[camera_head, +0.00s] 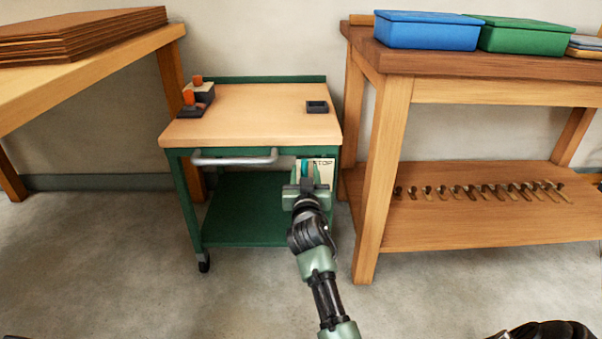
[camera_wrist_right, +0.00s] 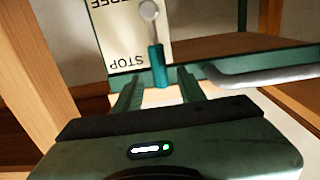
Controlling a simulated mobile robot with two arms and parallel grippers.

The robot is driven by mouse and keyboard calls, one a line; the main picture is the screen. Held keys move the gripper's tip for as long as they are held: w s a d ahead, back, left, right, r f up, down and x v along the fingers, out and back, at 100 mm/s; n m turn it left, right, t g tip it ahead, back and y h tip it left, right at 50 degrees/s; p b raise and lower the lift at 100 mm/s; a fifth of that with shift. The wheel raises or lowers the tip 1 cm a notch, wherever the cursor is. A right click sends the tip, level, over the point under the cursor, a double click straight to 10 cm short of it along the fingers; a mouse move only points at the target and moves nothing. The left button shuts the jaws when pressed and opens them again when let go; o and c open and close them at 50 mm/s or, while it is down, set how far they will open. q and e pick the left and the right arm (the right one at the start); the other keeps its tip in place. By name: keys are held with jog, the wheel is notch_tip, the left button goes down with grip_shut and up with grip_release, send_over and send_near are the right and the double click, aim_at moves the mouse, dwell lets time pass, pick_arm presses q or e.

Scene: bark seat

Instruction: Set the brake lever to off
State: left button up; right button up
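The brake lever (camera_head: 305,166) has a teal grip and hangs at the front right of the green cart (camera_head: 258,130). In the right wrist view the lever (camera_wrist_right: 157,65) shows its teal grip and a round grey pivot. Its grip points to the STOP end of a white plate (camera_wrist_right: 125,35), which also reads FREE at the other end. My right gripper (camera_wrist_right: 158,82) is open. Its two fingers stand apart, on either side of the lever's grip end in that picture; contact is not visible. In the head view my right gripper (camera_head: 305,178) partly covers the plate.
A grey handle bar (camera_head: 235,158) runs beside the lever. On the cart top are a black-and-orange device (camera_head: 200,92) and a small dark tray (camera_head: 317,107). A wooden workbench (camera_head: 370,180) stands close on the right, a table (camera_head: 100,65) on the left. Floor in front is clear.

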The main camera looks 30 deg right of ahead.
aim_at(304, 169)
jog(key=shift+b+x, duration=0.55)
jog(key=shift+x, duration=1.4)
jog(key=shift+a, duration=0.1)
grip_shut()
jog(key=shift+f, duration=0.1)
